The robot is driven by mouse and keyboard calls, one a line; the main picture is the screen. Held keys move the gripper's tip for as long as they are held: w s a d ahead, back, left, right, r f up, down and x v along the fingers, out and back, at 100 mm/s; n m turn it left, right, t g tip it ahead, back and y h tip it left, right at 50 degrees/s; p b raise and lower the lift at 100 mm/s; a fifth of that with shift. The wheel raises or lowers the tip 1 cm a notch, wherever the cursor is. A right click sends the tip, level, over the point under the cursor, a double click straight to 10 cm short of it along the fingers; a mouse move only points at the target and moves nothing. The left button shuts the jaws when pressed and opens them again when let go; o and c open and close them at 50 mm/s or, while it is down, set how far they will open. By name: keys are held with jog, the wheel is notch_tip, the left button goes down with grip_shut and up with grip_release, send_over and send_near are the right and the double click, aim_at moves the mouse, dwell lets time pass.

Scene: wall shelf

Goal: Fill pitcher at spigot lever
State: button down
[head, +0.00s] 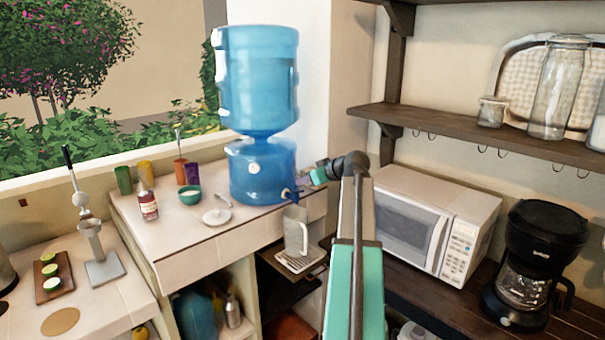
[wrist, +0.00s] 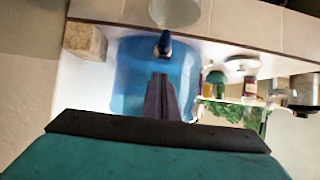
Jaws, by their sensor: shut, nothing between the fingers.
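The clear pitcher (head: 296,232) stands upright on a small tray (head: 301,263) below the counter edge, under the spigot (head: 288,194) of the blue water dispenser (head: 262,180). I cannot tell whether it holds water. In the wrist view, which looks upside down, the dark spigot (wrist: 165,47) shows against the blue dispenser (wrist: 130,75), with part of the pitcher (wrist: 174,12) at the top edge. My gripper (wrist: 160,82) is shut and empty, its tips pointing at the spigot from close by. In the head view my gripper (head: 303,188) is just right of the spigot; contact is unclear.
Left of the dispenser, the counter holds a teal bowl (head: 190,195), a plate (head: 217,217), cups and a bottle (head: 148,205). A white microwave (head: 432,222) and a black coffee maker (head: 538,265) stand on the right. A shelf with jars (head: 490,130) hangs above.

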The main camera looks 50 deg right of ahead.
jog(key=shift+s+f, duration=0.2)
jog(key=shift+f, duration=0.6)
